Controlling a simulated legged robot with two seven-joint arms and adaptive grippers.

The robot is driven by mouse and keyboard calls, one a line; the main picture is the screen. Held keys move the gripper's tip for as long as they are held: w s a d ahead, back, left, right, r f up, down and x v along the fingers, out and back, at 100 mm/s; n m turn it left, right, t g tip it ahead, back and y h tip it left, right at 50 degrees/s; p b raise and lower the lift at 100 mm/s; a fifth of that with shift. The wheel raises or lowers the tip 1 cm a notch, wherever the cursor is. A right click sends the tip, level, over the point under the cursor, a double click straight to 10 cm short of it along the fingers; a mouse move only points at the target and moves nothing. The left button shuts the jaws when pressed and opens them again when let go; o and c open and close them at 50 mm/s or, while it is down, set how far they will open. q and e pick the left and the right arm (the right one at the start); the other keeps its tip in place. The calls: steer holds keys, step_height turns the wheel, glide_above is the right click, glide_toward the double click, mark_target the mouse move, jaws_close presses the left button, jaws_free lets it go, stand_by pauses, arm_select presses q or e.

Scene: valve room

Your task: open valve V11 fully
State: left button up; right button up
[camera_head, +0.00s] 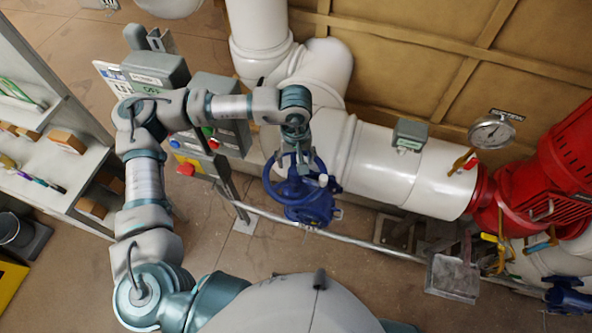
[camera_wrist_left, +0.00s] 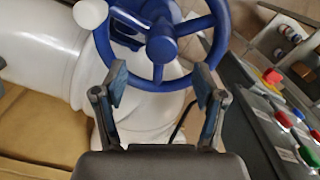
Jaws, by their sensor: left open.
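A blue valve handwheel (camera_wrist_left: 162,46) with spokes and a white knob (camera_wrist_left: 90,13) fills the top of the left wrist view. In the head view the handwheel (camera_head: 271,190) sits on a blue valve body (camera_head: 314,208) beside the white pipe. No V11 label is readable. My left gripper (camera_head: 297,163) is over the far part of the wheel and covers some of it. In the left wrist view its two fingers (camera_wrist_left: 160,78) are spread, with the near rim showing between the tips. I cannot tell whether they touch the rim. My right gripper is out of view.
A control box (camera_head: 222,131) with coloured buttons stands left of the wheel. A large white pipe (camera_head: 375,165) with a gauge (camera_head: 491,133) runs right towards a red pump (camera_head: 550,190). A shelf (camera_head: 60,165) is at the left. Floor is open in front of the valve.

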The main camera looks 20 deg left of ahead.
arm_select(q)
steer(key=m+b, duration=0.2)
steer(key=m, duration=0.1)
steer(key=m+b, duration=0.1)
steer(key=m, duration=0.1)
steer(key=shift+s+a+f, duration=0.1)
steer(key=shift+s+f, duration=0.05)
steer(key=shift+f, duration=0.15)
steer(key=m+b, duration=0.1)
steer(key=m, duration=0.1)
steer(key=shift+r+m, duration=0.15)
steer(key=shift+m, duration=0.15)
steer(key=m+b, duration=0.1)
steer(key=m, duration=0.1)
steer(key=m+b, duration=0.2)
steer(key=shift+f+m, duration=0.2)
steer(key=shift+m, duration=0.2)
steer(key=shift+r+m+b, duration=0.15)
steer(key=shift+m+b, duration=0.35)
steer(key=shift+m, duration=0.7)
steer(key=shift+r, duration=0.2)
steer(key=shift+f, duration=0.1)
